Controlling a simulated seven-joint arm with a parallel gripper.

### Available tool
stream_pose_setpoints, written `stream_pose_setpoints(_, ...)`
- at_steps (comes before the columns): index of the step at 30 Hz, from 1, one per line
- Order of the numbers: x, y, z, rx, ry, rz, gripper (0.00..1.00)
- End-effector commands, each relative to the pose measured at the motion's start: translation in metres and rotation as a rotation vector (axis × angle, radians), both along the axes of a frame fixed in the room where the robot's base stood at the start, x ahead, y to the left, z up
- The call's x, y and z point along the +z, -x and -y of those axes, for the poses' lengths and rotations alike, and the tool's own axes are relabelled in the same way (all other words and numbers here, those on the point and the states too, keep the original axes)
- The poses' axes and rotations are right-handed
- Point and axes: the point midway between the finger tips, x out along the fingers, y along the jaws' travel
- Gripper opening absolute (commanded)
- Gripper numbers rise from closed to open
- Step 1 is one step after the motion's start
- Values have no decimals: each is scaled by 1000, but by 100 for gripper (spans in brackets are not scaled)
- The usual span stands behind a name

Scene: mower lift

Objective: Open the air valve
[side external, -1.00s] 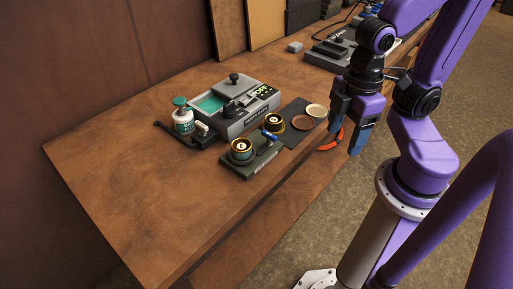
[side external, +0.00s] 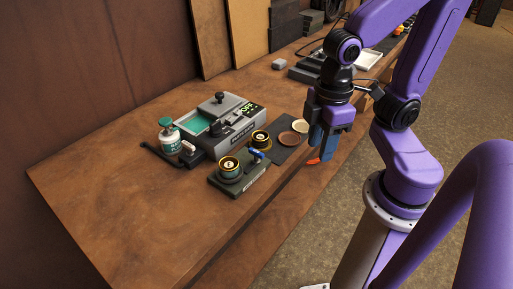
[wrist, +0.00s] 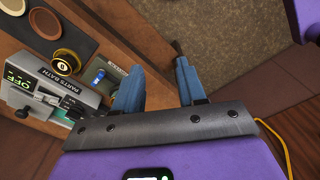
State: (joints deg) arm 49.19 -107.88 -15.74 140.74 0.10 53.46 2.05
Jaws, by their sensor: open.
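A small dark block (side external: 225,187) with two round brass-rimmed fittings, one at the front (side external: 230,168) and one behind (side external: 260,140), sits near the bench's front edge. A blue lever (side external: 257,154) stands on it between them; I take it to be the air valve handle. In the wrist view the lever (wrist: 100,76) shows at left, just beyond one finger, which partly covers the block. My gripper (side external: 322,150) is to the right of the block in the side view, at the bench edge, apart from the lever. Its blue fingers (wrist: 157,78) are open and empty.
A dark mat (side external: 284,148) with two shallow dishes lies between block and gripper. The bench's left front is clear.

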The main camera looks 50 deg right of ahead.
Motion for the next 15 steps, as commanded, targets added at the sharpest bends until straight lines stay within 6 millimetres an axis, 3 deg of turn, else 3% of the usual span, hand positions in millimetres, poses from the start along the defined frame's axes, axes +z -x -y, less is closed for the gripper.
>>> stream_pose_setpoints(8, 16, -70, -7, -349, 7, -7, 40)
stream_pose_setpoints(15, 28, -131, 2, -654, 12, -16, 40)
